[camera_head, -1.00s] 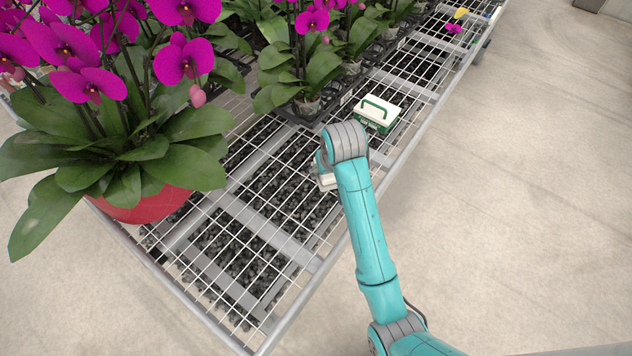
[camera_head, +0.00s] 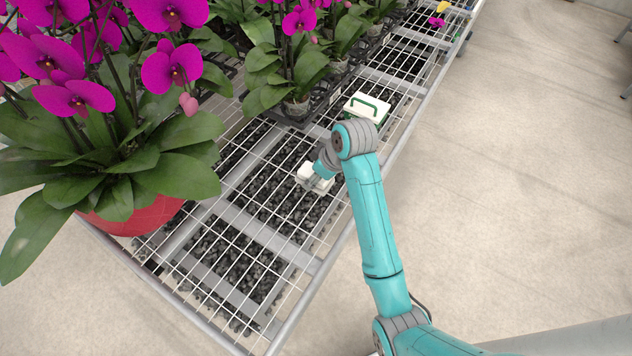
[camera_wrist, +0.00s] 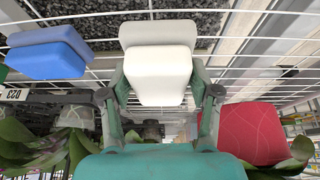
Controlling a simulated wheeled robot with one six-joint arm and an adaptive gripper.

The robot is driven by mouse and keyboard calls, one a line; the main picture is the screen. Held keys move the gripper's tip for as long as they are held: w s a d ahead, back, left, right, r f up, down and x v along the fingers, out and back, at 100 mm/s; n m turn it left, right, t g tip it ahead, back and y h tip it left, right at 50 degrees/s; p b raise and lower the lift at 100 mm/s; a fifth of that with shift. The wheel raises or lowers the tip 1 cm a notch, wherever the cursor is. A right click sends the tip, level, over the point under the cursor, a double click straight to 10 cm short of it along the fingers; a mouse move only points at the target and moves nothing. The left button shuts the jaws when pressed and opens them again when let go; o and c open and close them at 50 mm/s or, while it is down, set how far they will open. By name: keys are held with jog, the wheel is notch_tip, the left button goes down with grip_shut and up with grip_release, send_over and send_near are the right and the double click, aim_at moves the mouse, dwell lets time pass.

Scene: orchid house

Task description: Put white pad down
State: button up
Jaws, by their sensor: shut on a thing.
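The white pad (camera_wrist: 158,76) sits between the two fingers of my gripper (camera_wrist: 160,92) in the wrist view. A greyer part of it shows behind the white face. In the head view my gripper (camera_head: 315,183) holds the white pad (camera_head: 316,172) over the wire mesh of the bench (camera_head: 236,250), left of my arm. I cannot tell whether the pad touches the mesh. A blue pad (camera_wrist: 46,54) shows at the left of the wrist view, apart from the gripper. I cannot make it out in the head view.
A white and green box with a handle (camera_head: 368,105) stands on the bench beyond my arm. A red pot (camera_head: 133,214) with a large orchid stands at the left; potted orchids in trays (camera_head: 293,107) line the back. The front mesh is clear.

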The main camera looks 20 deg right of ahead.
jog(key=shift+f, duration=1.8)
jog(key=shift+f, duration=0.1)
jog(key=o, duration=1.2)
